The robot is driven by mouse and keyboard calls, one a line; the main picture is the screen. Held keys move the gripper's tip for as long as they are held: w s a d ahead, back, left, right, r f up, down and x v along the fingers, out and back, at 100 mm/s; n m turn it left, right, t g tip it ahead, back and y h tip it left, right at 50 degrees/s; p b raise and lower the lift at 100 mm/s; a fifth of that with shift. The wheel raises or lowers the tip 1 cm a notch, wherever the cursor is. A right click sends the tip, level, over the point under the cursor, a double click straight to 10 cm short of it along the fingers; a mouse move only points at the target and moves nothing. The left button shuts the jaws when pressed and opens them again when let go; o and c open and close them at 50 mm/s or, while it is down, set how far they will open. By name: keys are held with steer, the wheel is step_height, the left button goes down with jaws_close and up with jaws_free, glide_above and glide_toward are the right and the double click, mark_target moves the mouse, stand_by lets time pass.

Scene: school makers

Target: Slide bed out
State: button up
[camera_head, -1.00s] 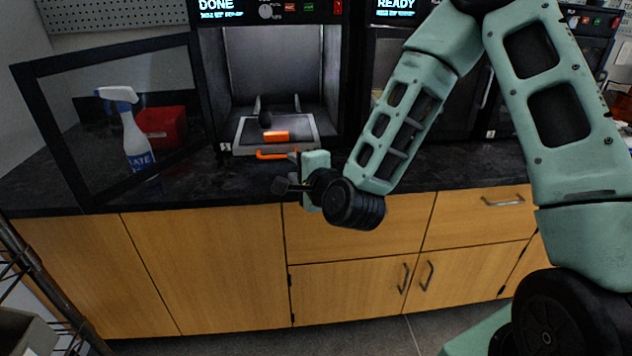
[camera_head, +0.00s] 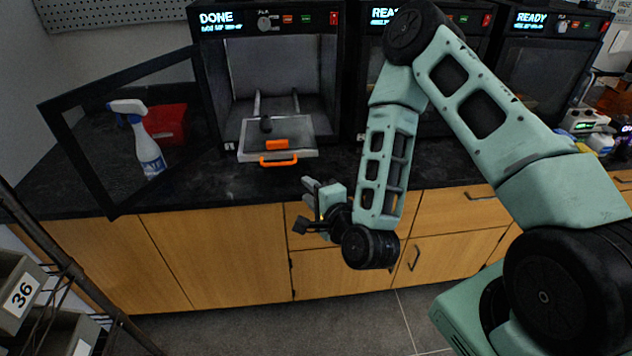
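The bed (camera_head: 303,136) is a grey plate with an orange handle (camera_head: 278,160) at its front edge. It sticks out of the open left printer (camera_head: 270,60), over the counter, with two rails showing behind it. A small orange piece (camera_head: 277,145) and a small dark piece (camera_head: 266,124) are on the bed. My gripper (camera_head: 303,205) is in front of the counter, below and to the right of the handle, apart from it. Its fingers are spread and nothing shows between them.
The printer's door (camera_head: 78,160) is swung open to the left. A spray bottle (camera_head: 146,150) and a red box (camera_head: 166,124) stand behind its glass. Two more printers stand to the right. The dark counter (camera_head: 200,190) is clear in front of the bed.

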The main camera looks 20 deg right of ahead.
steer(key=shift+p+v, duration=0.85)
steer(key=shift+v, duration=0.25)
steer(key=shift+a, duration=0.1)
steer(key=s+a+r+n+g+y, duration=0.2)
steer(key=a+n+g, duration=0.35)
steer(key=n, duration=0.25)
steer(key=s+a+r+n+g+y, duration=0.2)
steer(key=s+a+r+n+g, duration=0.15)
steer(key=a+n, duration=0.35)
steer(key=s+d+r+n+g+h, duration=0.2)
steer(key=s+r+n, duration=0.3)
steer(key=s, duration=0.3)
steer(key=s+d+r+n+g+h, duration=0.2)
steer(key=s+r+n+g, duration=0.2)
steer(key=s, duration=0.5)
steer(key=shift+s+d+r+n+g+h, duration=0.3)
steer(key=shift+s+r+n+h, duration=0.1)
steer(key=shift+r+n, duration=0.5)
